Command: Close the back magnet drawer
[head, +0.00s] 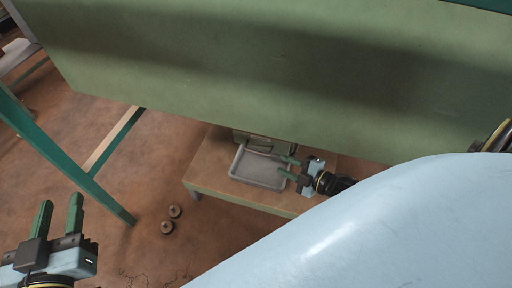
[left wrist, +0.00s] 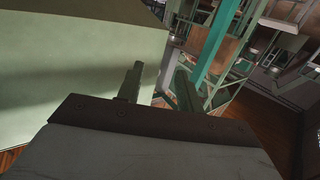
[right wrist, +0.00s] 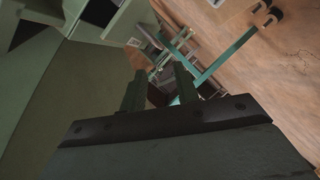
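A small green housing (head: 262,140) shows under the lower edge of the large green panel (head: 260,70) in the head view. It may hold a magnet drawer, but I cannot make out a drawer or tell whether one is open. My right gripper (head: 285,168) is open and empty over the right side of the grey tray (head: 240,170), just in front of the housing. I cannot tell whether it touches the tray. My left gripper (head: 60,218) is open and empty over the floor at the lower left, far from the housing.
The tray stands on a low wooden-topped table (head: 208,165) with green legs. Two round dark parts (head: 170,220) lie on the floor to its left. A green and wood frame (head: 100,165) stands at the left. My pale blue body covers the lower right.

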